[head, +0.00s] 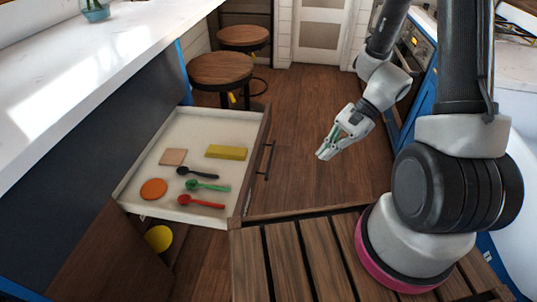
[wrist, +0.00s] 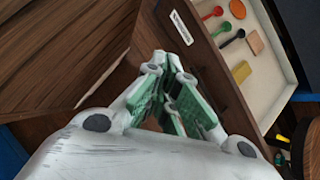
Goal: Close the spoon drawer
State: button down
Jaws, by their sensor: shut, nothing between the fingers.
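The spoon drawer (head: 190,122) stands pulled out from the island on the left in the head view. Its wooden front with a dark bar handle (head: 265,162) faces right. Inside lie a black spoon (head: 198,173), a green spoon (head: 207,186) and a red spoon (head: 200,201). My gripper (head: 325,152) is shut and empty, to the right of the drawer front and apart from it. In the wrist view my gripper (wrist: 170,62) points toward the drawer front (wrist: 215,65), which carries a pale label-like plate (wrist: 182,27). The gap to the front is hard to judge there.
The drawer also holds an orange disc (head: 153,189), a tan square (head: 173,157) and a yellow block (head: 226,152). Stools (head: 222,72) stand beyond it. A yellow round thing (head: 159,238) sits below. Open floor (head: 310,115) lies between the drawer and my gripper.

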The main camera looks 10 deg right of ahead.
jog(key=w+a+f+m+t, duration=0.2)
jog(key=w+a+f+m, duration=0.15)
jog(key=f+m, duration=0.2)
jog(key=m+t, duration=0.3)
jog(key=m, duration=0.1)
send_near(258, 160)
notch_tip(258, 160, down, 3)
jog(key=d, duration=0.1)
jog(key=a, duration=0.3)
jog(key=shift+w+f+n, duration=0.15)
jog(key=shift+f+n, duration=0.05)
jog(key=shift+n, duration=0.05)
jog(key=shift+w+a, duration=0.2)
jog(key=shift+a, duration=0.2)
jog(key=shift+a, duration=0.1)
